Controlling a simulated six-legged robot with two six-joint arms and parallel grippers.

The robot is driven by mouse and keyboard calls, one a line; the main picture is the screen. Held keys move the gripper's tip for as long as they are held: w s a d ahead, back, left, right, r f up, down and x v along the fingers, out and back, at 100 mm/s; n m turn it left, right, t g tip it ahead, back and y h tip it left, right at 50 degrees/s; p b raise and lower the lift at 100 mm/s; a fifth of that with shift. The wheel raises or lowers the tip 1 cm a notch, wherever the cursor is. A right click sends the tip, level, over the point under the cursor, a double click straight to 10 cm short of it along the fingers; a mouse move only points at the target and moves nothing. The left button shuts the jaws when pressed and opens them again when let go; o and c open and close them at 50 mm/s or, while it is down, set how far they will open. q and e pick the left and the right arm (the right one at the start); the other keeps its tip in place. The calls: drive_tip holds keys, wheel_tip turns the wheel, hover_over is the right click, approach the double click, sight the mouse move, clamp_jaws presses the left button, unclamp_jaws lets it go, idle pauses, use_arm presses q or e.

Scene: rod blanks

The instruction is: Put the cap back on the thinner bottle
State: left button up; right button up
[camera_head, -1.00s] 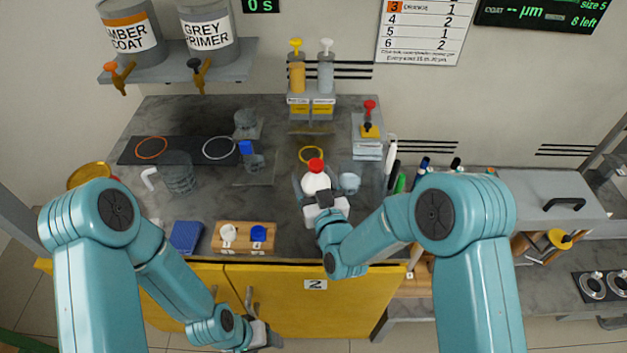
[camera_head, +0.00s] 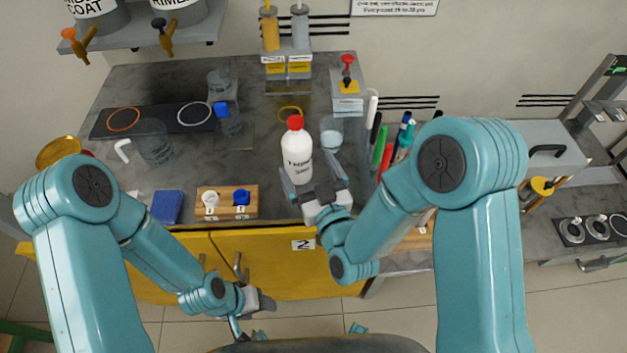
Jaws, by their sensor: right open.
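The thinner bottle (camera_head: 297,158) is white with a "THIN..." label and stands upright on the grey bench. A red cap (camera_head: 295,122) sits on its top; I cannot tell how tightly. My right gripper (camera_head: 308,178) is open just in front of and below the bottle, its fingers spread to either side of the bottle's lower part. I cannot tell whether they touch it. My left gripper (camera_head: 247,325) hangs low in front of the yellow cabinet, far from the bottle, with its fingers pointing down and partly unclear.
A clear cup (camera_head: 331,134) stands right of the bottle. A wooden block (camera_head: 227,203) with white and blue knobs and a blue sponge (camera_head: 167,207) lie along the front edge. Several markers (camera_head: 383,150) stand to the right. A glass beaker (camera_head: 155,145) is at left.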

drive_tip(key=shift+v, duration=1.2)
drive_tip(key=shift+s, duration=0.1)
